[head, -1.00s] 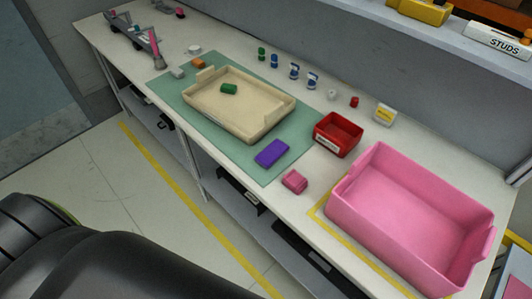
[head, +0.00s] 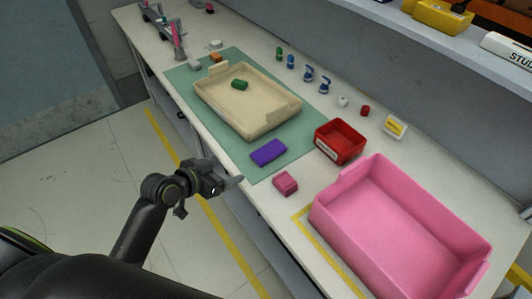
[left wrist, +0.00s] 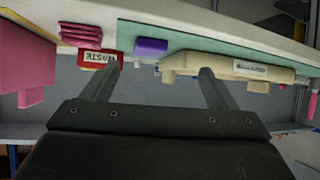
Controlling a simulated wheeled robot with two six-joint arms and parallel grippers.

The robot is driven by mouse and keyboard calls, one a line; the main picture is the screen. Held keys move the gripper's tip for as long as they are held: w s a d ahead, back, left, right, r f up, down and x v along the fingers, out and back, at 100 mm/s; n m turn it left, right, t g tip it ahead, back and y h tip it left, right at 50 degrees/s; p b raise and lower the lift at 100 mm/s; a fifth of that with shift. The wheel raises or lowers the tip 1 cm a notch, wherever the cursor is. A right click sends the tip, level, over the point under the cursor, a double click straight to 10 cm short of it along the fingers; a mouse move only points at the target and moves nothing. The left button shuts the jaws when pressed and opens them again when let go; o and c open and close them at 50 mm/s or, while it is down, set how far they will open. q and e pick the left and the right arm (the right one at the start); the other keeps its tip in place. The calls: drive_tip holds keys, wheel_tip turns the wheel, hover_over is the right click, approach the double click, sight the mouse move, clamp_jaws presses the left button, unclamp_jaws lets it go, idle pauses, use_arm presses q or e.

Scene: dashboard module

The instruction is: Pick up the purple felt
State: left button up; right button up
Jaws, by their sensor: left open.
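The purple felt (head: 268,152) is a flat purple block lying on the front edge of the green mat (head: 185,83), in front of the beige tray. It also shows in the left wrist view (left wrist: 151,46), where the scene appears upside down. My left gripper (head: 238,183) is in front of the bench edge, to the left of and nearer than the felt, apart from it. In the left wrist view its two fingers (left wrist: 162,75) are spread apart with nothing between them. My right gripper is not in view.
The beige tray (head: 288,112) holds a green block (head: 239,85). A red bin (head: 340,140), a pink block (head: 285,183) and a large pink tub (head: 400,225) stand to the right. Several small parts line the back. The floor before the bench is clear.

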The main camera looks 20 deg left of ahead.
use_arm(q)
wheel_tip(320, 180, up, 3)
drive_tip(key=d, duration=0.1)
drive_tip(key=p, duration=0.2)
approach(268, 151)
drive_tip(key=w+f, duration=0.1)
drive_tip(key=w+d+f, duration=0.1)
drive_tip(key=shift+w+f+m+h, duration=0.2)
drive_tip(key=shift+w+m+h, duration=0.1)
drive_tip(key=shift+m, duration=0.1)
drive_tip(key=shift+w+d, duration=0.2)
drive_tip(key=shift+w, duration=0.15)
drive_tip(key=p+x, duration=0.1)
drive_tip(key=x, duration=0.2)
drive_tip(key=shift+a, duration=0.1)
drive_tip(key=shift+x, duration=0.8)
drive_tip(key=shift+r, duration=0.1)
drive_tip(key=c, duration=1.1)
